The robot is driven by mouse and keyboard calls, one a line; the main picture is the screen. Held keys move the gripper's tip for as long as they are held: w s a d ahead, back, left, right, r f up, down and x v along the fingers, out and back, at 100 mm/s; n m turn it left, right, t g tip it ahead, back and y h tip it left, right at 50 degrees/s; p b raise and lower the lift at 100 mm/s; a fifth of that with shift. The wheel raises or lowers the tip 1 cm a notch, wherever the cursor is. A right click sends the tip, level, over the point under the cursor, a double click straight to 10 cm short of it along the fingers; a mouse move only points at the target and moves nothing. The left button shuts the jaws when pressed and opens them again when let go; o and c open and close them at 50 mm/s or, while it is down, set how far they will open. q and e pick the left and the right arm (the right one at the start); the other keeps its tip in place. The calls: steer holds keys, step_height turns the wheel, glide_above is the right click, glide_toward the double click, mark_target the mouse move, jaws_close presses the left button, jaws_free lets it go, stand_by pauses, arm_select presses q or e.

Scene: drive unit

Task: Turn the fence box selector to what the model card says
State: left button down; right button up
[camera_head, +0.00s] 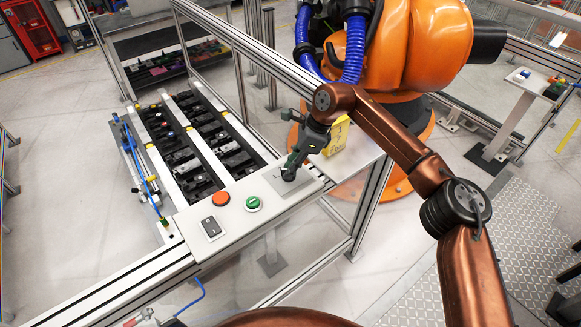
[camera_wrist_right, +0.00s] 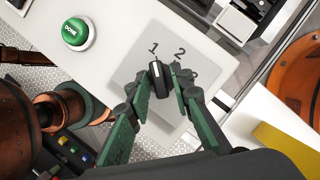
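The selector is a black knob (camera_wrist_right: 160,80) with a white line on a grey plate (camera_wrist_right: 150,50). The line points to the printed 1; a 2 is printed to its right. My right gripper (camera_wrist_right: 163,72) has its fingers on either side of the knob. The left finger is close against it, and a narrow gap shows at the right finger. In the head view my right gripper (camera_head: 291,170) covers the knob on the fence box (camera_head: 232,220). A yellow card (camera_head: 337,137) stands behind it; its marking is unreadable. My left gripper is out of view.
A red button (camera_head: 221,198), a green button (camera_head: 253,203) and a black rocker switch (camera_head: 211,227) sit left of the selector plate. The fence rail (camera_head: 250,48) runs behind. A large orange robot (camera_head: 425,45) stands beyond the fence.

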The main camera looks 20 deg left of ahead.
steer(key=shift+o, duration=0.8)
steer(key=v, duration=1.2)
